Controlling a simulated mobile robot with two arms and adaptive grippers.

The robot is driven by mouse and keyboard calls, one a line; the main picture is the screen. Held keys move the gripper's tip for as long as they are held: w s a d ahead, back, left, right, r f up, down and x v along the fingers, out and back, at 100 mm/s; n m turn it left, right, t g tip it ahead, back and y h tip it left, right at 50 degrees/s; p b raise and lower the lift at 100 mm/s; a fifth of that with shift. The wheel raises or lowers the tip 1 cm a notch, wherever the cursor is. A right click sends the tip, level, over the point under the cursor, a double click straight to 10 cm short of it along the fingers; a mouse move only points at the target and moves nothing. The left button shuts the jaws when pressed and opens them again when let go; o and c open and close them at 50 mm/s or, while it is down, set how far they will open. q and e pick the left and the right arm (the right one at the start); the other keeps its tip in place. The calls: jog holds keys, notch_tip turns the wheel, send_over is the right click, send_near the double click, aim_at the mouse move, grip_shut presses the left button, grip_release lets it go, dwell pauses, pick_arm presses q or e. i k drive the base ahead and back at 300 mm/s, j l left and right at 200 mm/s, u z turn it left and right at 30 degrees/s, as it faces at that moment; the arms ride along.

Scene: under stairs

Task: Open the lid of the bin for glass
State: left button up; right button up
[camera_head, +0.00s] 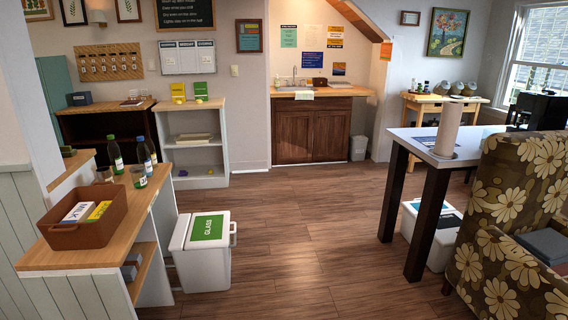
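The bin for glass (201,262) is a white bin on the wooden floor, left of the middle, beside the wooden counter. Its lid (185,233) looks shut and carries a green label (208,228) reading GLASS. A white handle (233,234) shows at its right side. Neither of my grippers is in view, and nothing of mine touches the bin.
The counter (60,259) at left holds a brown crate (85,231) with cartons, and bottles (115,155). At right stand a white-topped table (426,143), another bin (441,240) under it, and a flowered armchair (497,240). The floor (305,230) between is clear.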

aim_at(207, 230)
jog(key=i+l+u, duration=0.45)
jog(key=i, duration=0.2)
jog(key=i+l+u, duration=0.45)
jog(key=l, duration=0.35)
jog(key=i+u, duration=0.1)
jog(key=i, duration=0.35)
jog(key=i+l+u, duration=0.15)
jog(key=i, duration=0.3)
